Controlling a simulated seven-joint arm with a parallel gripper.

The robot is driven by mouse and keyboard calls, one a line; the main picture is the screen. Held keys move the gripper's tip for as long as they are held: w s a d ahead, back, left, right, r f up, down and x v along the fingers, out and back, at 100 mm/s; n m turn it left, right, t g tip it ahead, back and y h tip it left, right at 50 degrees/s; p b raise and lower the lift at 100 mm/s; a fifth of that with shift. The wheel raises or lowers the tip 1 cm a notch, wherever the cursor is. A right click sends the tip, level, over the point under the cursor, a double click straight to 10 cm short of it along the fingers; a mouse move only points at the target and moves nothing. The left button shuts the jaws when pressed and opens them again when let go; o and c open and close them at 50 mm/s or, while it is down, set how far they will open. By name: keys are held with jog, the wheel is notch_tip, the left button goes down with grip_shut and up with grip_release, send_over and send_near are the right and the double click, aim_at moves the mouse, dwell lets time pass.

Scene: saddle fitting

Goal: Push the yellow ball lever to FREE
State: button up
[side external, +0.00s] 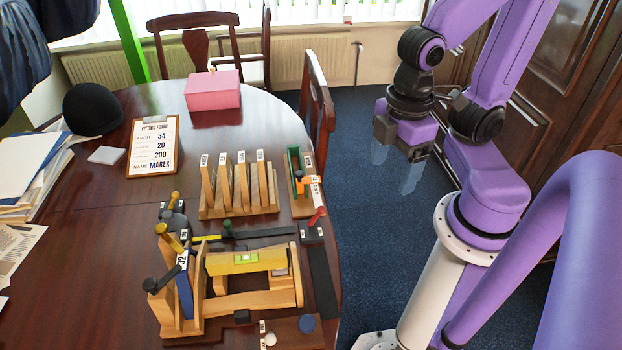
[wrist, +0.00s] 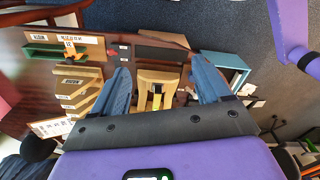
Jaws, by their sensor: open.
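A yellow ball lever (side external: 164,233) slants up at the left end of a wooden fixture (side external: 250,300) in the side view. Its ball points up and left; its position wording is too small to read. A second, duller yellow knob (side external: 174,197) stands just behind it on a grey part. My gripper (side external: 396,165) is open and empty, high over the floor right of the table, well apart from the levers. In the wrist view my open gripper (wrist: 165,85) frames part of a wooden fixture with yellow on it; I cannot pick out the lever there.
A slotted wooden rack (side external: 240,200) stands behind the fixture. A pink box (side external: 212,92) and clipboard (side external: 153,146) lie farther back. The space between my gripper and the table is clear.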

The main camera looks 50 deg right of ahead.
jog(key=shift+s+d, duration=0.1)
jog(key=shift+s, duration=0.05)
grip_shut()
jog(key=w+a+f+n+t, duration=0.1)
jog(key=w+a+f, duration=0.3)
jog(key=w, duration=0.9)
jog(key=w+a+f+n+t, duration=0.1)
jog(key=w+a+f+n, duration=0.3)
jog(key=w, duration=0.9)
jog(key=w+a+f+n+t, duration=0.1)
jog(key=w+a+f+n, duration=0.2)
jog(key=w+a, duration=0.5)
jog(key=w+f, duration=0.1)
jog(key=w, duration=0.3)
jog(key=shift+w+t, duration=0.3)
jog(key=shift+w, duration=0.1)
